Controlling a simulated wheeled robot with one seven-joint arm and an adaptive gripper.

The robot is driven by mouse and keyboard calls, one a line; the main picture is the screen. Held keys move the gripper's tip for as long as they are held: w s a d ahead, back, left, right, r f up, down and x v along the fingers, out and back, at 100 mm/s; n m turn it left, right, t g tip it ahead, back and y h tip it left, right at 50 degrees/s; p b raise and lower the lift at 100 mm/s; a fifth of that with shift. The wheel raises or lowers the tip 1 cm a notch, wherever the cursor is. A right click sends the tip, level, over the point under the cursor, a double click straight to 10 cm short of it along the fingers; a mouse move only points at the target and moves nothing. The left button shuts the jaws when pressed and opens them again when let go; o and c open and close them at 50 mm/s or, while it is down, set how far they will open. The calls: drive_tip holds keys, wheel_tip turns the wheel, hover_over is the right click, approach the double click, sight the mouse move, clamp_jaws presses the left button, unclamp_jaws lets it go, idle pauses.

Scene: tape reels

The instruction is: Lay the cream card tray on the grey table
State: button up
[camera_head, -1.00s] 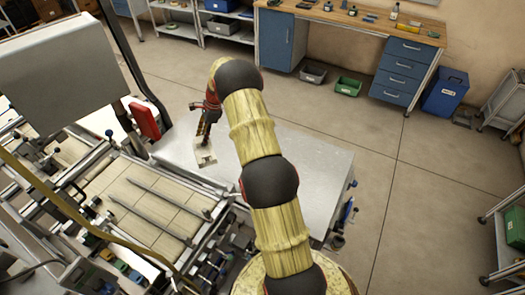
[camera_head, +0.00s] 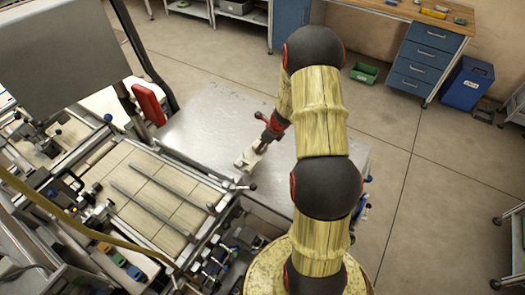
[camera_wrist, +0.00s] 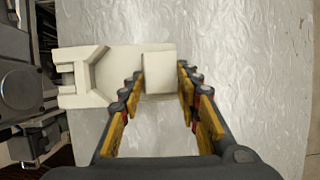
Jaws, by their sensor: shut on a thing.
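The cream card tray (camera_wrist: 92,75) is in the wrist view, at the tips of my gripper (camera_wrist: 160,80). My gripper is shut on a raised block of the tray, with one finger on each side of it. In the head view the tray (camera_head: 248,158) is a small pale piece under my gripper (camera_head: 258,150), over the grey table (camera_head: 205,122). The table (camera_wrist: 240,60) also shows behind the tray in the wrist view. I cannot tell whether the tray touches the table. My arm hides the right part of the table.
A machine with a cream slatted bed (camera_head: 150,195) and metal rails stands along the table's left side. A red part (camera_head: 148,103) stands at the table's far left corner. The table top around the tray looks bare. Blue drawers (camera_head: 428,65) stand at the back right.

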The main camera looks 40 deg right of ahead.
sight(264, 151)
wheel_tip(264, 151, down, 6)
drive_tip(key=shift+w+f+b, duration=0.1)
drive_tip(key=shift+b, duration=0.7)
drive_tip(key=o, duration=1.1)
drive_tip(key=shift+o, duration=0.4)
